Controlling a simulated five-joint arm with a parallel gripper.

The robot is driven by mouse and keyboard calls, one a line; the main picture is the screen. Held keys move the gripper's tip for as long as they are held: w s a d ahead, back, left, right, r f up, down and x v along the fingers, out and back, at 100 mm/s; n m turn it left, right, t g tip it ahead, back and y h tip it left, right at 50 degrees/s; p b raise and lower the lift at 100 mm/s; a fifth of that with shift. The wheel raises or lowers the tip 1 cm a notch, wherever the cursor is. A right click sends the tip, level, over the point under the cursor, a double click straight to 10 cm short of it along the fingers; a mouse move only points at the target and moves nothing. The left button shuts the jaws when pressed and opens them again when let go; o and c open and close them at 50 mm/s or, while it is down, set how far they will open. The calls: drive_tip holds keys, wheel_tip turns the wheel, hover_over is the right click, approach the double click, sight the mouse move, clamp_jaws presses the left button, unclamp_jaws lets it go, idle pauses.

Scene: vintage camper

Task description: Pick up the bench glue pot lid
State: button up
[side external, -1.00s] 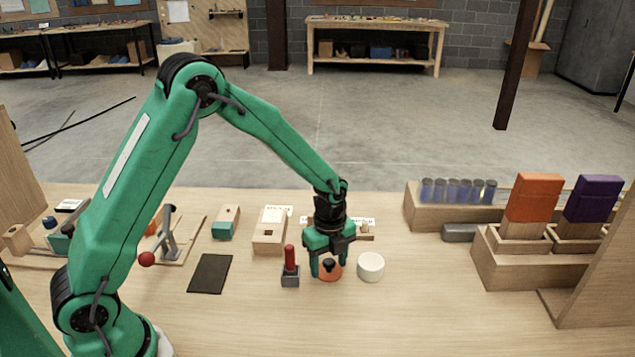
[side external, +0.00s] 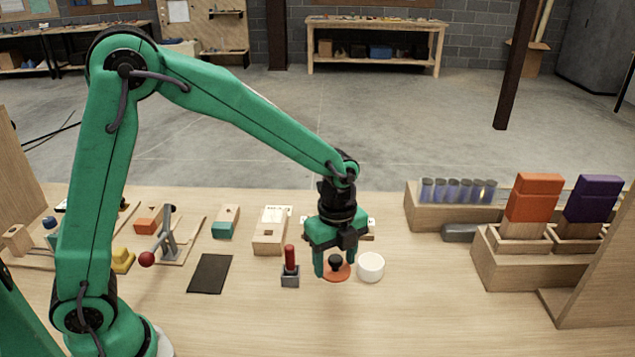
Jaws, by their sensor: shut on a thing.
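The glue pot lid (side external: 337,277) is a flat orange disc with a black knob on top. My gripper (side external: 335,265) points down over it, with its fingers on either side, and is shut on it. The knob shows between the fingers. Whether the lid is clear of the bench cannot be told from this view. A white round pot (side external: 371,268) stands on the bench just right of the lid.
A red-handled tool in a grey block (side external: 290,275) stands close left of my gripper. Wooden blocks (side external: 270,239) lie behind. A dark mat (side external: 210,273) lies left. A rack of vials (side external: 457,216) stands right. The front bench is clear.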

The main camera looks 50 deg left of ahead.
drive_tip(key=shift+s+d+r, duration=0.55)
drive_tip(key=shift+d, duration=0.15)
drive_tip(key=shift+s+d+r, duration=0.5)
drive_tip(key=shift+s+d, duration=0.05)
drive_tip(key=shift+d, duration=0.15)
drive_tip(key=shift+w, duration=0.15)
drive_tip(key=n, duration=0.3)
hover_over(371, 261)
drive_tip(key=shift+f, duration=0.25)
drive_tip(key=shift+f, duration=2.95)
drive_tip(key=shift+f, duration=0.15)
idle(0.5)
